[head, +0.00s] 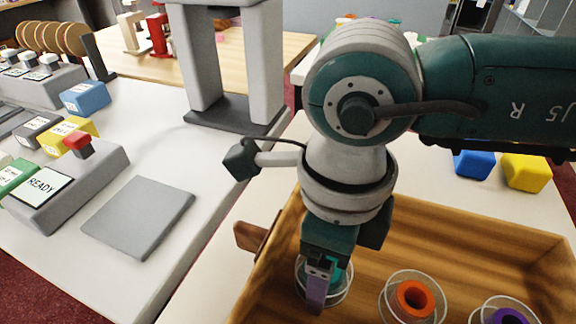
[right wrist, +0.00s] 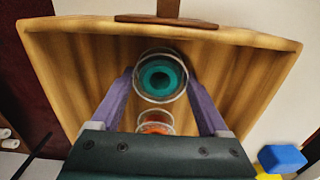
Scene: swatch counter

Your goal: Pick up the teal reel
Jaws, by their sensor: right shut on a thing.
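The teal reel (right wrist: 161,74), with clear round flanges, is between the purple fingertips of my right gripper (right wrist: 160,79) in the right wrist view. The gripper is shut on it. In the head view the right gripper (head: 320,286) points down into the wooden tray (head: 259,284). Its fingers partly cover the teal reel (head: 342,292) there. Whether the reel touches the tray floor I cannot tell. My left gripper is not in view.
An orange reel (head: 415,299) and a purple reel (head: 508,317) are in the tray to the right. Blue (head: 474,164) and yellow (head: 526,172) blocks are behind the tray. A grey pad (head: 138,217) and a READY box (head: 66,190) stand on the left counter.

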